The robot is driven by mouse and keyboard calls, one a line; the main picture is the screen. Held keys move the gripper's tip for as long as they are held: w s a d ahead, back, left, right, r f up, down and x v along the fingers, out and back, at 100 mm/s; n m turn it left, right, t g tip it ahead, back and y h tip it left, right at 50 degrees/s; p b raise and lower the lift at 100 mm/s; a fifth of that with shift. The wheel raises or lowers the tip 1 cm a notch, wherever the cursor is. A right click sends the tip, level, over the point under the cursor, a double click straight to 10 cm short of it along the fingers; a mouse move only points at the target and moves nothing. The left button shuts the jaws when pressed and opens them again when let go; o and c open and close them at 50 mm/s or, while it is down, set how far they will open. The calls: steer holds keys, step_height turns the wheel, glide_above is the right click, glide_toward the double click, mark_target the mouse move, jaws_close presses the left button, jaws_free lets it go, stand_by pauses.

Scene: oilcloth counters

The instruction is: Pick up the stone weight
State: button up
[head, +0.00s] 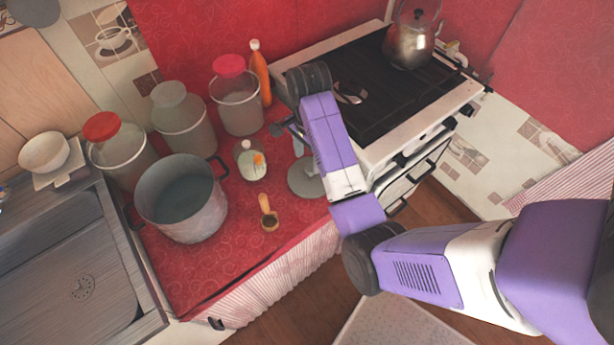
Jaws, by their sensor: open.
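My gripper (286,133) is at the end of my purple and white arm, over the back right part of the red counter. It is small in the head view, partly hidden by my wrist, and looks open and empty. A flat grey round piece (305,180) lies on the counter just below it in the picture, partly covered by my arm. It could be the stone weight, but I cannot tell for sure. I cannot tell how high my gripper is above the counter.
A large grey pot (183,205) stands at the left, with lidded jars (237,105) behind it. A small pale jar (250,163) and a wooden scoop (268,214) are near the middle. An orange bottle (260,75) stands behind; the stove (385,85) is right.

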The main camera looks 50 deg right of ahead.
mark_target(311, 167)
steer(key=f, duration=0.4)
steer(key=f+p, duration=0.1)
steer(key=f, duration=0.1)
steer(key=shift+s+d+f, duration=0.15)
steer(key=shift+d+f, duration=0.1)
steer(key=shift+d, duration=0.15)
jaws_close()
steer(key=shift+r, duration=0.1)
stand_by(0.9)
